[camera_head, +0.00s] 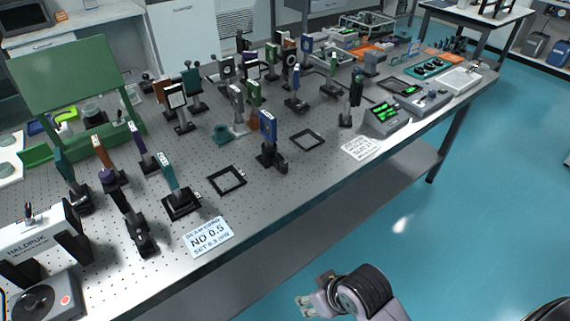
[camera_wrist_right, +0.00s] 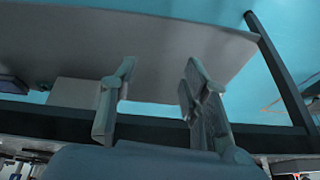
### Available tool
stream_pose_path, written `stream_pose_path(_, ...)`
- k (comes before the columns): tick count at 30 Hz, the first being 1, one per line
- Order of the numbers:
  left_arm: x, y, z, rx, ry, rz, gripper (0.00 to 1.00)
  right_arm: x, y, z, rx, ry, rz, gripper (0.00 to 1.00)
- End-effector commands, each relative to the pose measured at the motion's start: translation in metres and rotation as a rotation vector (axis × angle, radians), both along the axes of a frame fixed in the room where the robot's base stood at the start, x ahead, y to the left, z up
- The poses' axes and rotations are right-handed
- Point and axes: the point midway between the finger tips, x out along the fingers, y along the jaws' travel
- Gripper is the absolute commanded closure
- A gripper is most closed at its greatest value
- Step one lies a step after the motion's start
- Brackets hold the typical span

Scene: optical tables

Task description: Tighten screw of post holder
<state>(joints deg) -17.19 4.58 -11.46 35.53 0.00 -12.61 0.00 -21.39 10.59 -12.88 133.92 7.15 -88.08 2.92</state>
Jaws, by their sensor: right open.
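Several optical posts in black holders stand on the perforated optical table (camera_head: 290,178). A blue-topped mount in a black post holder (camera_head: 268,150) stands near the middle front edge. A teal-topped post holder (camera_head: 177,195) stands to its left. Which holder has the screw in question I cannot tell, and the screws are too small to make out. My right gripper (camera_head: 308,303) is off the table's front edge, over the floor, open and empty. In the right wrist view its two fingers (camera_wrist_right: 160,105) are apart with nothing between them. My left gripper is not in view.
Cards (camera_head: 209,236) and (camera_head: 361,148) lie along the front edge. Black square frames (camera_head: 227,180) lie flat between the posts. A Haldrun-labelled device (camera_head: 45,238) is at the left; a box with green displays (camera_head: 385,118) is at the right. The blue floor in front is clear.

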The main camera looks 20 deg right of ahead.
Motion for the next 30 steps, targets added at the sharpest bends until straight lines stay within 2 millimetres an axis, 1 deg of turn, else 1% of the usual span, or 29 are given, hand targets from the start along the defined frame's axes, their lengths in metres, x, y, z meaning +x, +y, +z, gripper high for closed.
stream_pose_path(1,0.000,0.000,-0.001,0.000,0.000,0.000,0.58,0.012,0.008,0.007,0.012,-0.017,0.027,0.58)
stream_pose_path(3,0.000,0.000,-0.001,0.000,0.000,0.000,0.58,0.025,0.020,0.015,0.034,-0.033,0.062,0.58)
stream_pose_path(8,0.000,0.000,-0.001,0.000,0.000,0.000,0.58,0.059,0.045,0.031,0.068,-0.061,0.147,0.58)
stream_pose_path(10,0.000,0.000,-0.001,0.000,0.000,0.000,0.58,0.077,0.056,0.038,0.077,-0.070,0.189,0.58)
stream_pose_path(13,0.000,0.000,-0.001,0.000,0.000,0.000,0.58,0.105,0.067,0.050,0.077,-0.075,0.244,0.58)
stream_pose_path(16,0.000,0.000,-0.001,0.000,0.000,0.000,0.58,0.132,0.072,0.063,0.065,-0.070,0.283,0.58)
stream_pose_path(20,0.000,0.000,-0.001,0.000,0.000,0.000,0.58,0.168,0.066,0.083,0.033,-0.057,0.301,0.58)
stream_pose_path(23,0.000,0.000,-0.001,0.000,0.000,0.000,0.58,0.196,0.053,0.103,0.002,-0.044,0.286,0.58)
stream_pose_path(24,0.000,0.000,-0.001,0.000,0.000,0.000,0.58,0.208,0.045,0.112,-0.010,-0.039,0.273,0.58)
stream_pose_path(26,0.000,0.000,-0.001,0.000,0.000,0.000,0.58,0.224,0.033,0.127,-0.027,-0.032,0.248,0.58)
stream_pose_path(27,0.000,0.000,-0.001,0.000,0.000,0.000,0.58,0.235,0.023,0.138,-0.037,-0.029,0.226,0.58)
stream_pose_path(29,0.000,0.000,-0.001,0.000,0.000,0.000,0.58,0.251,0.008,0.156,-0.049,-0.023,0.187,0.58)
stream_pose_path(30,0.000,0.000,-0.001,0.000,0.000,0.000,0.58,0.260,-0.003,0.168,-0.055,-0.020,0.160,0.58)
